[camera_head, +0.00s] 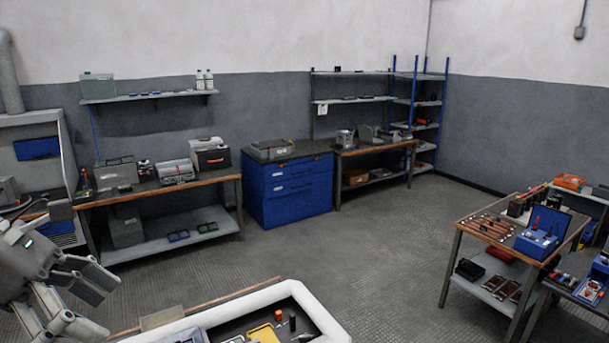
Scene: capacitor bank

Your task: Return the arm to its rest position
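My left arm comes in at the lower left edge of the head view. Its gripper (98,287) hangs in front of the left workbench, with its two dark finger pads apart and nothing visible between them. It appears to touch nothing. My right arm and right gripper are out of view.
A white-rimmed tray (325,322) with a yellow item and small parts lies at the bottom centre. A long workbench (160,190) and a blue cabinet (289,190) line the back wall. A tool table (500,232) stands at right. The middle floor (360,245) is clear.

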